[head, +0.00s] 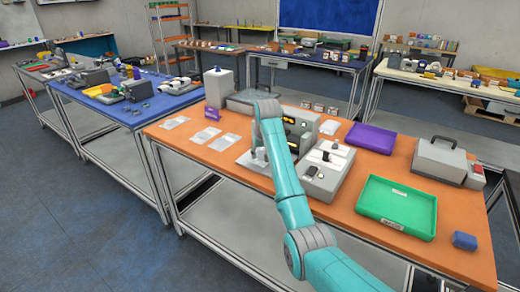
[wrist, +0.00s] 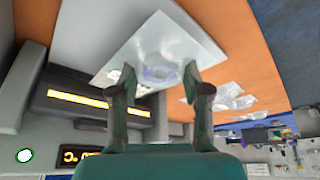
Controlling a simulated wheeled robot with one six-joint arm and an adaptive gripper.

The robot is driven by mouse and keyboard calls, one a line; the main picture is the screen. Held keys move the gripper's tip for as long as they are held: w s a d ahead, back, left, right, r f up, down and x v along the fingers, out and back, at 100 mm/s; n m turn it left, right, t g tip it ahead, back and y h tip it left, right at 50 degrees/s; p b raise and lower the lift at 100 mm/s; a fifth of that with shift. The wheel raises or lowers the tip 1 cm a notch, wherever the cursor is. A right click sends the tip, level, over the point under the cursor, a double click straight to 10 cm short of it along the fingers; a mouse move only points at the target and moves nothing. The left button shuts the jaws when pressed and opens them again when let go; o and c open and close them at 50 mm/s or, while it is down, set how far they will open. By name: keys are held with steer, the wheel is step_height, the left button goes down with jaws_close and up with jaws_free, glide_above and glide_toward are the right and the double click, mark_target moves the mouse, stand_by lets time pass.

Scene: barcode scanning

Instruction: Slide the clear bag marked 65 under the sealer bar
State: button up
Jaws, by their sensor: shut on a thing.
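In the wrist view, my gripper (wrist: 160,80) has a clear, whitish bag (wrist: 155,45) at its fingertips and is shut on it. No number can be read on the bag. The bag is over a pale flat surface (wrist: 85,25) next to the sealer (wrist: 40,90). The sealer's glowing orange bar (wrist: 100,103) is to the left of the fingers, and the bag's near edge looks close to it. I cannot tell whether any of the bag is under the bar. In the head view, my arm hides much of the sealer (head: 302,122) and the held bag.
Several other clear bags (head: 228,143) lie on the orange table (head: 180,150) to the left; some show in the wrist view (wrist: 228,98). A white-topped device (head: 327,170), green tray (head: 397,206) and purple tray (head: 371,138) stand to the right. A grey box (head: 218,87) stands behind.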

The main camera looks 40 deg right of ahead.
steer(key=shift+f, duration=1.2)
steer(key=shift+w+d+f, duration=0.1)
steer(key=shift+w+d, duration=0.25)
steer(key=shift+d, duration=0.6)
steer(key=shift+w+d, duration=0.4)
steer(key=shift+d, duration=0.5)
steer(key=shift+w+d+f, duration=0.1)
steer(key=shift+w+d, duration=0.25)
steer(key=shift+d, duration=0.6)
steer(key=o, duration=1.3)
steer(key=shift+c, duration=0.2)
steer(key=shift+r, duration=0.1)
steer(key=v, duration=1.2)
